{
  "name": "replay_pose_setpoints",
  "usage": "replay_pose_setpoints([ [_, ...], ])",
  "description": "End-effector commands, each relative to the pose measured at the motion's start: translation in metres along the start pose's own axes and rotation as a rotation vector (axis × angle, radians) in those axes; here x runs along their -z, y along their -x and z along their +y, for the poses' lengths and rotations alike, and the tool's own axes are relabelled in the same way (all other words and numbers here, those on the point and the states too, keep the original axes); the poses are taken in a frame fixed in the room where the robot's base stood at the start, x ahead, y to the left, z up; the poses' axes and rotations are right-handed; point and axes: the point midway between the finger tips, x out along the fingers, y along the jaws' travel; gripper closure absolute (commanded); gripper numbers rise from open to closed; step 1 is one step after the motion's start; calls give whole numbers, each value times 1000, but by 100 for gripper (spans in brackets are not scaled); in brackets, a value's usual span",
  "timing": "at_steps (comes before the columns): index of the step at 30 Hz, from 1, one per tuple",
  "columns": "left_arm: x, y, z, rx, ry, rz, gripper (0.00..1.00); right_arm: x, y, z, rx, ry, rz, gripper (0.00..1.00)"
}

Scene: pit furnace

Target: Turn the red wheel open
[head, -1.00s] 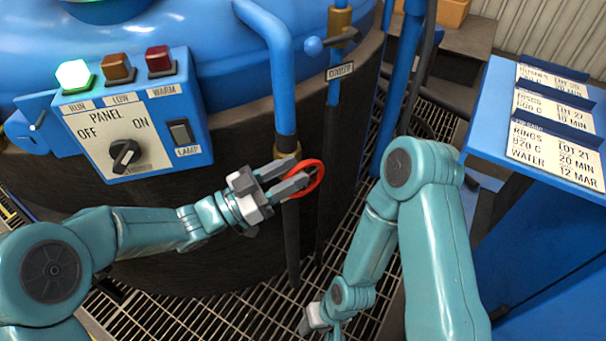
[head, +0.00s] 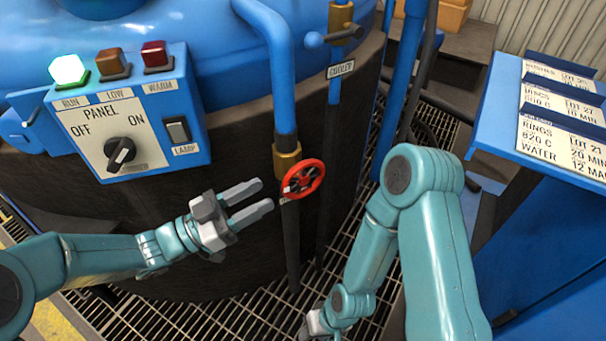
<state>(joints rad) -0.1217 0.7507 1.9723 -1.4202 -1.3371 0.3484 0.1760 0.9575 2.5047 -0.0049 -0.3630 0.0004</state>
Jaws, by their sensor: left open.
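The red wheel (head: 318,179) is a small spoked handwheel on a brass valve (head: 287,160) at the foot of a thick blue pipe (head: 276,75). It shows fully in the head view. My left gripper (head: 266,196) is open and empty, with its two fingers pointing right toward the wheel. A gap shows between the fingertips and the wheel's rim. My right gripper (head: 308,328) is low at the bottom of the view, and its fingers are too hidden to tell open from shut.
A blue panel (head: 196,105) with a green-lit RUN lamp, a knob and a lamp switch is on the left. A second pipe with a COOLER label (head: 341,70) and lever stands right of the valve. A blue stand with cards (head: 565,125) is at right. Grating floor lies below.

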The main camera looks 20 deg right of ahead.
Motion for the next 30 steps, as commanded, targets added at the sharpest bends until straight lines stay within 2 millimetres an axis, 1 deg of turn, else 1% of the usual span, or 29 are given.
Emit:
replay_pose_setpoints([
  [1,-1,5,0,3,0,1,57,0,-2,1,0,0,0,57],
  [22,-6,58,4,2,0,1,57,0,-14,5,0,0,0,57],
  [27,-7,68,5,1,-1,1,57,0,-15,6,0,0,0,57],
  [30,-7,70,6,0,-1,1,57,0,-16,6,0,0,0,57],
])
